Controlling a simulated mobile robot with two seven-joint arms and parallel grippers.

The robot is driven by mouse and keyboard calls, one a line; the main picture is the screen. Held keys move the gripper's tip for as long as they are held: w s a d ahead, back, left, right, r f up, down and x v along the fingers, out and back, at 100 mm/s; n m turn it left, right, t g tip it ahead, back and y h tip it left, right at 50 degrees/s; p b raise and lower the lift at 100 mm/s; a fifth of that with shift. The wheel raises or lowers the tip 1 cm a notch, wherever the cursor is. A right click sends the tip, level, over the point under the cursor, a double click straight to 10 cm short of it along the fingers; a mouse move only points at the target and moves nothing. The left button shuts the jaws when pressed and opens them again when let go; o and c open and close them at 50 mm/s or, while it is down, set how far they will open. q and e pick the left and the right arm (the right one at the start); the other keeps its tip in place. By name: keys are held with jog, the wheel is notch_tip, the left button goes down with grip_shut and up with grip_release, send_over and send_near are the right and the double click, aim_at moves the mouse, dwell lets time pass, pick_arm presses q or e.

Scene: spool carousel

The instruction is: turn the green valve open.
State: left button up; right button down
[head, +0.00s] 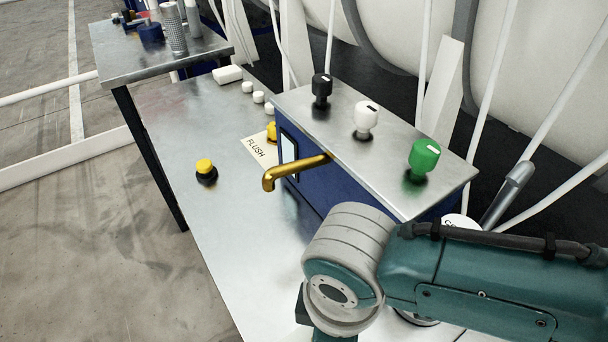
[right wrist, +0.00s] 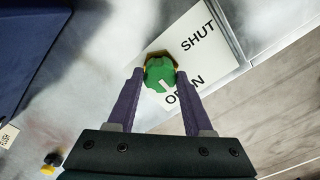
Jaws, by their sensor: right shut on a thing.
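The green valve (right wrist: 159,73) shows in the right wrist view, on a yellow base over a white card (right wrist: 208,38) marked SHUT and OPEN. A pale mark on the valve points down and right, toward the word OPEN, which a finger partly covers. My right gripper (right wrist: 159,76) is shut on the valve, one purple finger on each side. In the head view my right arm comes in from the right and hides this valve and the gripper. My left gripper is not in view.
A blue box with a metal top (head: 318,133) carries a black knob (head: 321,88), a white knob (head: 365,118) and another green knob (head: 424,157). A brass spout (head: 293,170) sticks out of its front. A yellow button (head: 205,168) stands on the table, left of the spout.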

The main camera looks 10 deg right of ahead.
jog(key=shift+c, duration=1.5)
grip_release()
notch_tip(320, 180, up, 10)
jog(key=p, duration=0.3)
